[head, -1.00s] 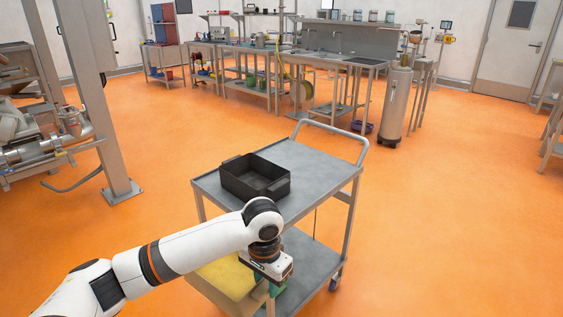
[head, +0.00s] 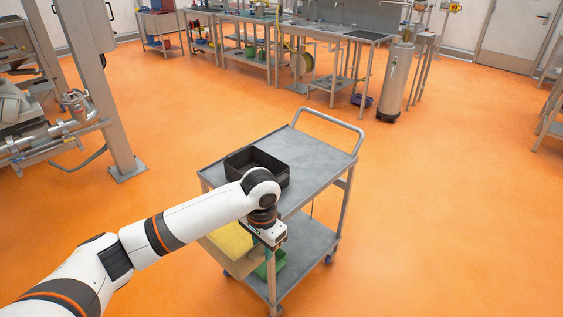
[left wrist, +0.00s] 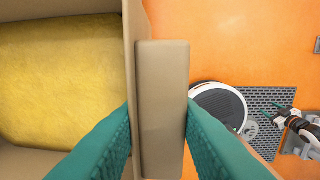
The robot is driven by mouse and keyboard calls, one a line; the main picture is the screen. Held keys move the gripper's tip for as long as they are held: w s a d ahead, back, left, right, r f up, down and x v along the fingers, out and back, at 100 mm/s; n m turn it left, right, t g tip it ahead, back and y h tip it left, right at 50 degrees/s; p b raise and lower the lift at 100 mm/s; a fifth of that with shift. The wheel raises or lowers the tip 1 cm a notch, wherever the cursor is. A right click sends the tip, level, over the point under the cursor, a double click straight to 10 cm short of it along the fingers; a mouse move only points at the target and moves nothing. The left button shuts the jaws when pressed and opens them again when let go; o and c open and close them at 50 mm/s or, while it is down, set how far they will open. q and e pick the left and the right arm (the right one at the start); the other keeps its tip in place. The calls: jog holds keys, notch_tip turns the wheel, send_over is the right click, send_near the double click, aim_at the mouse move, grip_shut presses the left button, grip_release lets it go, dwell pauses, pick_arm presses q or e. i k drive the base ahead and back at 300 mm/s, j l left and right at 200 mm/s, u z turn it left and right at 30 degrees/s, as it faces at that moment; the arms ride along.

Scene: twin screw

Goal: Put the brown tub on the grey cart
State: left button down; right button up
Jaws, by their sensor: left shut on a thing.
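The brown tub (head: 246,268) is an open, tan box with a yellow filling. In the left wrist view its wall (left wrist: 162,100) stands between my two teal fingers. My left gripper (head: 264,249) is shut on that wall. In the head view the tub hangs at the near left side of the grey cart (head: 316,165), overlapping its near legs and lower shelf. My arm hides part of the tub and of the cart's top. My right gripper (left wrist: 276,113) shows small at the right of the left wrist view; its opening is unclear.
A black tray (head: 262,163) stands on the far left part of the cart's top; the right part is bare. A post (head: 95,90) stands left, workbenches (head: 250,60) behind. Orange floor around the cart is clear.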

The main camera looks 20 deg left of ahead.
aim_at(300, 153)
jog(key=i, duration=2)
